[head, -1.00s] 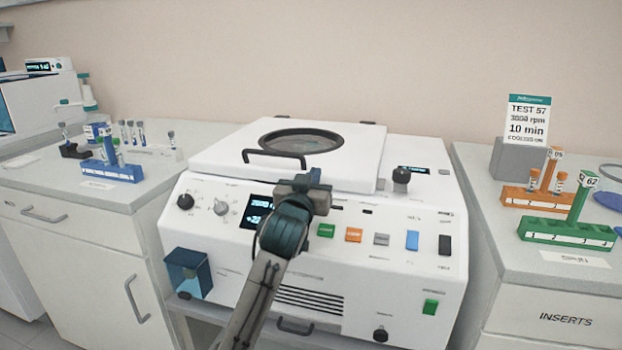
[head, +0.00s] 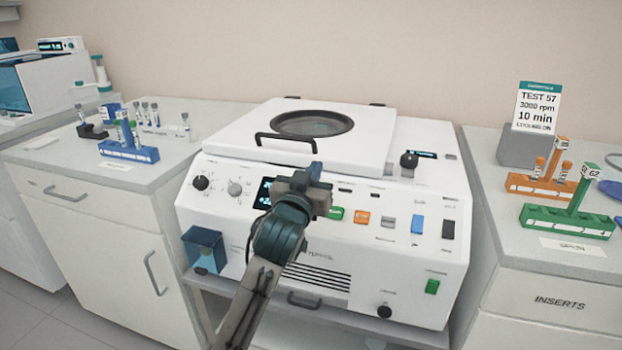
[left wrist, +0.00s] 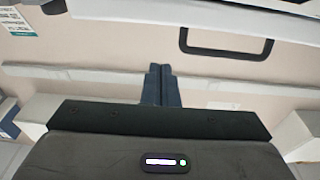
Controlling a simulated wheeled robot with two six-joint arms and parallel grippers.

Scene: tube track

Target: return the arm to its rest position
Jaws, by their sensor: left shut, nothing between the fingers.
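My left gripper (head: 304,183) is in front of the centrifuge's control panel, near the display and the green button. In the left wrist view its two fingers (left wrist: 161,84) lie together, shut with nothing between them. The white centrifuge (head: 415,290) stands in the middle with its lid (head: 225,140) down. The lid's dark handle (head: 285,143) is above and behind the gripper; it also shows in the left wrist view (left wrist: 226,53). My right gripper is in neither view.
A blue rack (head: 128,152) with tubes stands on the left counter. An orange rack (head: 540,186) and a green rack (head: 566,222) stand on the right counter, with a sign (head: 537,106) behind. A blue-fronted box (head: 204,250) sits at the panel's lower left.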

